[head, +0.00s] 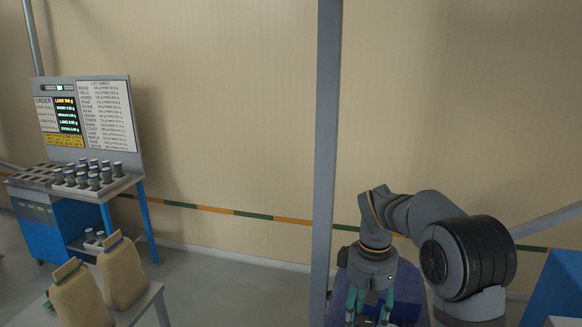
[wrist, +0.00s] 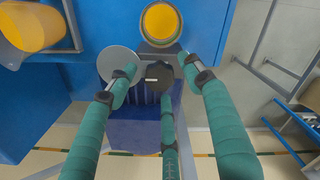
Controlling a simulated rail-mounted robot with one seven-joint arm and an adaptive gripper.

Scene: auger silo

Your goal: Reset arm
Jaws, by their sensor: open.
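My gripper (head: 370,305) hangs at the end of my folded arm at the lower right of the head view, pointing down. In the wrist view its teal fingers (wrist: 160,68) are spread open, and I see nothing held between them. A blue unit (wrist: 110,35) lies beyond the fingertips. A round yellow-filled opening (wrist: 160,22) is at its top middle, and a yellow container (wrist: 35,27) is at upper left. A pale grey disc (wrist: 118,62) shows beside the left fingertip; I cannot tell whether they touch.
Two tan sacks (head: 122,272) sit on a table at lower left. A grey post (head: 325,150) rises left of my arm. Floor (head: 215,285) is clear between.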

